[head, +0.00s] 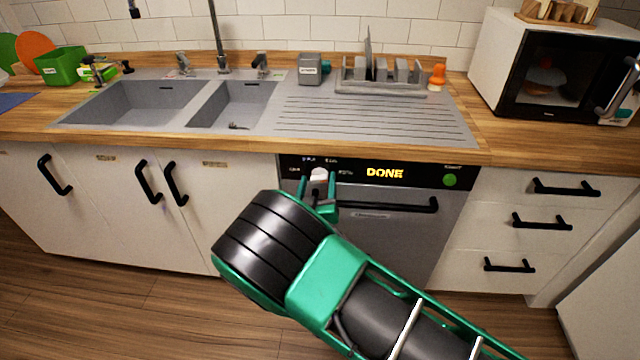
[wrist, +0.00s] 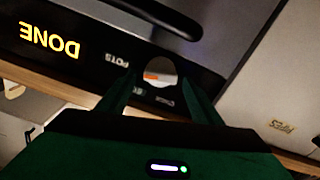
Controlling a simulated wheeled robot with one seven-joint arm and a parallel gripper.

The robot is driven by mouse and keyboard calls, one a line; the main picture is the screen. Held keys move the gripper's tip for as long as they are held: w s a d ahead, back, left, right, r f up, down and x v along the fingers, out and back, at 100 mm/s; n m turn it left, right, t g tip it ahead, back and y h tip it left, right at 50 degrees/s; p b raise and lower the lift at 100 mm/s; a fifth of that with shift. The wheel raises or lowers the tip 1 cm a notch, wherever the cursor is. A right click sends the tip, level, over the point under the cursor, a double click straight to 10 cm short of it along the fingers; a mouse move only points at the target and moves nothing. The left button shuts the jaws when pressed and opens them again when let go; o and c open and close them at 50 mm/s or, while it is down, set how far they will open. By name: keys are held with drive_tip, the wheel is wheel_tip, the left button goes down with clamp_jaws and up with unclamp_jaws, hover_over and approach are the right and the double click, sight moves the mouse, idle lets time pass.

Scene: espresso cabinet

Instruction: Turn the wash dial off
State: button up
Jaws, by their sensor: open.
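The wash dial (head: 319,174) is a small round white knob at the left of the black dishwasher panel, which reads DONE in yellow. The wrist view sees the panel upside down. There the dial (wrist: 161,69) has an orange mark, and one nearby label reads POTS; the other labels are too small or blurred to read. My gripper (head: 317,181) is open at the panel, its green fingers on either side of the dial. The fingers also flank the dial in the wrist view (wrist: 158,82). I cannot tell whether they touch it.
A black handle bar (head: 400,205) crosses the dishwasher door (head: 390,235) below the panel. A green round spot (head: 449,180) is at the panel's right end. The wooden counter edge (head: 380,155) runs just above. White cupboards and drawers flank the dishwasher.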

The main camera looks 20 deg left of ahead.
drive_tip(key=shift+c, duration=0.3)
drive_tip(key=c, duration=1)
drive_tip(key=shift+d, duration=0.1)
